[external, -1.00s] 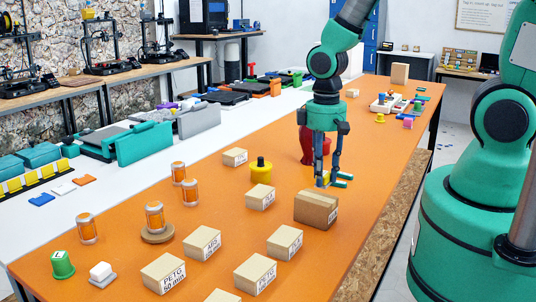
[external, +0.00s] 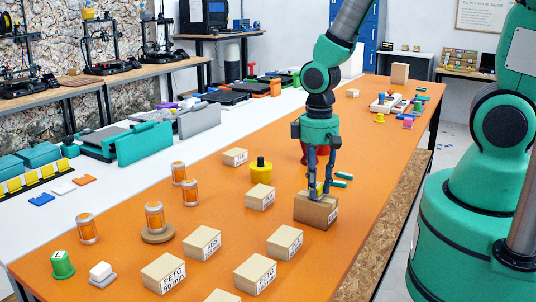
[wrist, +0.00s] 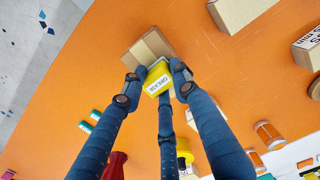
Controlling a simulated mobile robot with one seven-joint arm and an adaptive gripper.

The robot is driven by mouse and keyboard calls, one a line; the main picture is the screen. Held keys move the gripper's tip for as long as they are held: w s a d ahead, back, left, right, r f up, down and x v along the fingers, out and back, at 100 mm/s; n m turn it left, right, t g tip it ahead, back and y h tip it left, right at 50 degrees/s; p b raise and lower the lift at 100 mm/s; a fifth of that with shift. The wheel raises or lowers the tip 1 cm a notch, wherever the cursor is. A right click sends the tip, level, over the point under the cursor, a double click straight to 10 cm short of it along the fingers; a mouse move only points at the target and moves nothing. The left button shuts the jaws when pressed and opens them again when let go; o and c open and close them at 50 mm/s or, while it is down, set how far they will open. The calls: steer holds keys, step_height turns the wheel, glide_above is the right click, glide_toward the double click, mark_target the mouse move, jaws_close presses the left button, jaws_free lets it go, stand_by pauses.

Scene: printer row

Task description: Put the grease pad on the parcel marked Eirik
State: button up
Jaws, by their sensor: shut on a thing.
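My gripper (external: 319,194) is shut on the yellow grease pad (wrist: 158,80), whose GREASE label shows in the wrist view between the fingertips. In the external view only a little yellow shows between the fingers. A brown cardboard parcel (external: 316,212) stands below the fingertips on the orange table. The fingertips overlap its top in the picture; I cannot tell whether the pad touches it. The parcel (wrist: 140,52) also shows just beyond the pad in the wrist view. It has a white label on its right side in the external view, too small to read.
Several small labelled boxes (external: 284,243) stand nearer the camera on the orange table (external: 130,262). A yellow pot with a black top (external: 261,173) is left of the parcel. A red object (external: 303,153) and teal pieces (external: 343,180) are behind it. Amber jars (external: 155,216) stand at the left.

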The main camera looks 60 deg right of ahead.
steer(key=shift+f, duration=0.15)
steer(key=o, duration=1)
steer(key=shift+r, duration=0.2)
step_height(320, 180, up, 12)
steer(key=shift+w+p, duration=0.1)
steer(key=shift+p, duration=1.1)
steer(key=s+r+t, duration=0.2)
steer(key=s+r, duration=0.1)
steer(key=r, duration=0.6)
steer(key=s+r+t, duration=0.2)
steer(key=s+r, duration=0.2)
steer(key=r, duration=0.6)
steer(key=s+r+t, duration=0.1)
steer(key=s+r, duration=0.3)
steer(key=r, duration=0.6)
steer(key=shift+s+d+t, duration=0.15)
steer(key=shift+s+t, duration=0.1)
steer(key=shift+t, duration=0.15)
